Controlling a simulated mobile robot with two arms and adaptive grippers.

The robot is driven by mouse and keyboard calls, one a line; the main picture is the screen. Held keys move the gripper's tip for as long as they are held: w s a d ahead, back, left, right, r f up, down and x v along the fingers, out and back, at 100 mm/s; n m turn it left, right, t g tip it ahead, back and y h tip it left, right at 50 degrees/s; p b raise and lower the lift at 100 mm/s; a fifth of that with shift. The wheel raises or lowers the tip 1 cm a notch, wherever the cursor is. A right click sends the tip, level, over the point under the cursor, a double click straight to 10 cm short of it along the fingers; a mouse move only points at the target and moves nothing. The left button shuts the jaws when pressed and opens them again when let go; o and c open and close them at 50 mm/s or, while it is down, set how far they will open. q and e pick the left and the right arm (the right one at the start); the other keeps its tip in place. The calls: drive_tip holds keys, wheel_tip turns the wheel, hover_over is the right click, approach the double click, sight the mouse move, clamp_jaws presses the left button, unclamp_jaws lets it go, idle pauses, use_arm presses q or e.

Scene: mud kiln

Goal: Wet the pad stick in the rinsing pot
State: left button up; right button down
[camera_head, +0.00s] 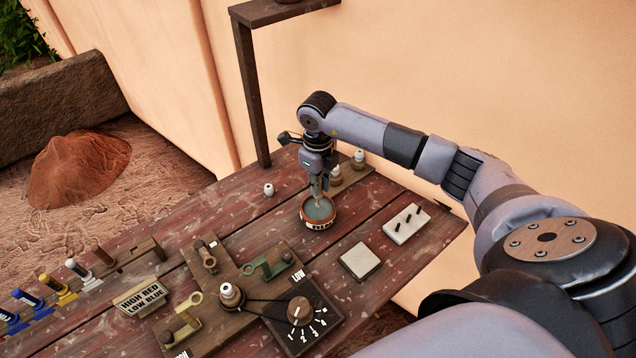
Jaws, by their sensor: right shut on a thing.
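The rinsing pot (318,222), a small round brown pot with a light patterned band and greyish liquid inside, stands on the plank table below my right gripper. My right gripper (318,188) points down over the pot and is shut on the pad stick (318,202). Little of the stick shows below the fingers. Its lower end is over or in the pot's opening; I cannot tell whether it touches the liquid. My left gripper is not in view.
White blocks (360,261) lie right of the pot, one with dark pegs (406,224). A dial panel (300,312), a wooden fixture (228,295), and a "HIGH RED LOW BLUE" sign (139,297) stand in front. Small white-topped bottles (358,157) stand behind. A post (252,95) rises at the back edge.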

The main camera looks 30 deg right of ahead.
drive_tip(key=shift+f+b, duration=0.9)
drive_tip(key=shift+f, duration=0.25)
drive_tip(key=shift+r, duration=0.15)
idle(0.6)
drive_tip(key=shift+r+p, duration=2.05)
drive_tip(key=shift+r, duration=1.35)
drive_tip(key=shift+a, duration=0.1)
